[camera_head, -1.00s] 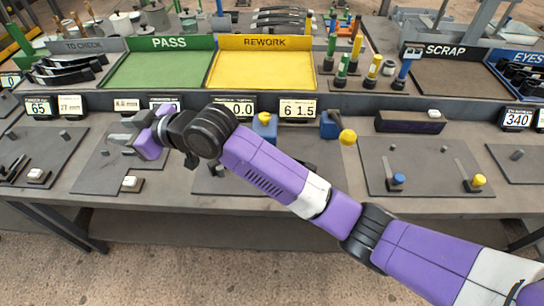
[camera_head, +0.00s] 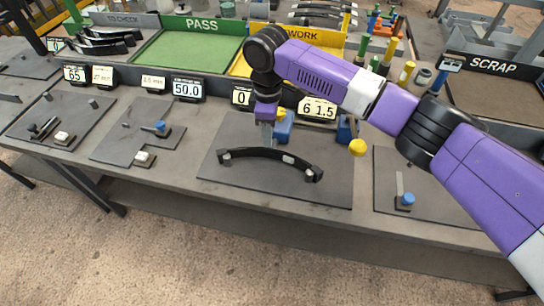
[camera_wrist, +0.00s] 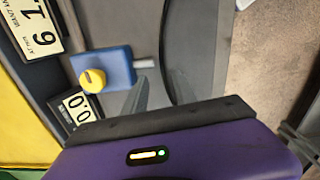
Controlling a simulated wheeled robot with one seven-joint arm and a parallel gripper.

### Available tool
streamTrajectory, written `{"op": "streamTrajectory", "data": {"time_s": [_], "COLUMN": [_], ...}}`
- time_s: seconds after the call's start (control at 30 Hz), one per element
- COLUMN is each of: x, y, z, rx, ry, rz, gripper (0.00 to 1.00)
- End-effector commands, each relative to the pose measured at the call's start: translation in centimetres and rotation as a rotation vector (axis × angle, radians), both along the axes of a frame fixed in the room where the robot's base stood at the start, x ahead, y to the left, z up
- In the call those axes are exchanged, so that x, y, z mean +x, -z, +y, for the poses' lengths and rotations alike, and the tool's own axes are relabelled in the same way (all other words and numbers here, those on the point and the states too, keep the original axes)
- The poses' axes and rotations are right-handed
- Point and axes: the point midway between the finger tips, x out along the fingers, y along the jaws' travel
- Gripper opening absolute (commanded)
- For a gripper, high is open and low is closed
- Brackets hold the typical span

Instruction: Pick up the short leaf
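The leaf is a dark, curved bar (camera_head: 250,153) with thicker ends. It lies on the grey mat in the middle of the bench and shows a small light label near its right end. My gripper (camera_head: 266,143) points down just above the middle of the leaf. In the wrist view the grey fingers (camera_wrist: 160,92) appear apart, with the dark curved edge of the leaf (camera_wrist: 166,45) running between them. I cannot tell if the fingers touch it.
A blue block with a yellow knob (camera_wrist: 105,70) stands right behind the leaf. Another yellow knob (camera_head: 358,147) is to the right. Label displays (camera_head: 187,88) line the back ledge. Green PASS (camera_head: 190,50) and yellow REWORK trays lie beyond, with a SCRAP tray (camera_head: 480,95) at right.

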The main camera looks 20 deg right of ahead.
Motion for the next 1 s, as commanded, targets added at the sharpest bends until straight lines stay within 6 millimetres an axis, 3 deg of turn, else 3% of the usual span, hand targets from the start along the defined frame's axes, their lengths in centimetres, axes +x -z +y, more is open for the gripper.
{"op": "streamTrajectory", "data": {"time_s": [0.53,0.87,1.0], "x": [-0.6,-0.5,-0.5], "y": [6.4,7.2,7.2], "z": [0.2,0.2,0.2], "rx": [0.001,0.002,0.002], "ry": [0.002,0.002,0.002], "rz": [-0.002,-0.004,-0.004], "gripper": [0.33,0.33,0.06]}}
